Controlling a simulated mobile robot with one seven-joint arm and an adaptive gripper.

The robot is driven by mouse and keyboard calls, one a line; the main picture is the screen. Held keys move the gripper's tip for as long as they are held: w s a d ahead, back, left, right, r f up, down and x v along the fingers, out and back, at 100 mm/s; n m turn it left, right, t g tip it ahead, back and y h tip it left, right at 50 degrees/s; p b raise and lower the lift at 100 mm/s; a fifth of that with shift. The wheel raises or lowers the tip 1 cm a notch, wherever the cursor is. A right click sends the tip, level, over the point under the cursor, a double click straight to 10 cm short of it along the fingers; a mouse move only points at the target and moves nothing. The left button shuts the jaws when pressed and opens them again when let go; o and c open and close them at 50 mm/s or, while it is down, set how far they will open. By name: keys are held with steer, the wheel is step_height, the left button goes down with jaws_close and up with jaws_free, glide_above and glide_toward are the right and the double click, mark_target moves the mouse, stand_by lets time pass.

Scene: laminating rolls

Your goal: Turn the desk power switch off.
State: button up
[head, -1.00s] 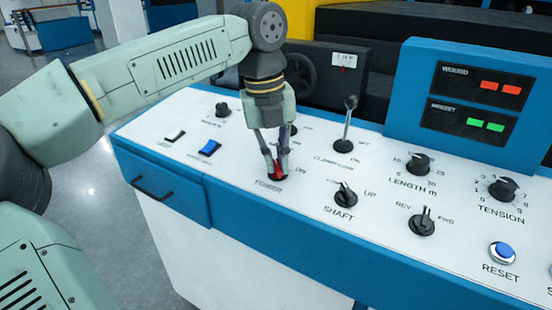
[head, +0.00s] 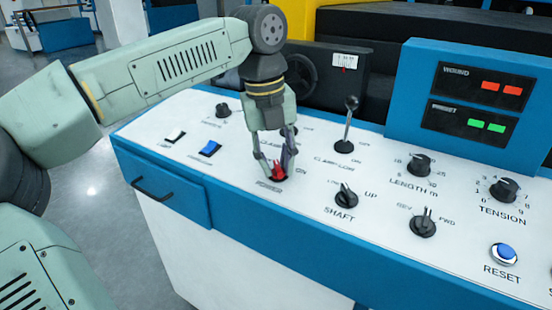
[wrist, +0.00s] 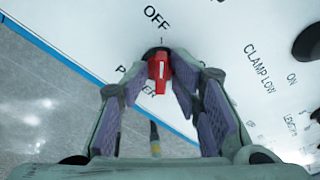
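The power switch is a red knob (head: 279,172) on a dark round base on the white desk panel. In the wrist view, the red knob (wrist: 159,71) has a pale mark along its top, and its long side runs roughly toward the tick by the word OFF. The POWER label is partly covered by a finger. My gripper (head: 275,174) points down over the knob, with a finger on either side. Part of the knob's base is hidden.
The clamp lever (head: 347,125) stands upright behind right. The shaft knob (head: 346,196) is to the right. A drawer handle (head: 152,190) projects from the front.

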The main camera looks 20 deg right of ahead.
steer(key=shift+r, duration=0.2)
step_height(320, 180, up, 12)
steer(key=a, duration=0.1)
steer(key=shift+w+a+f, duration=0.15)
steer(key=shift+a+f, duration=0.05)
steer(key=shift+f, duration=0.05)
stand_by(0.4)
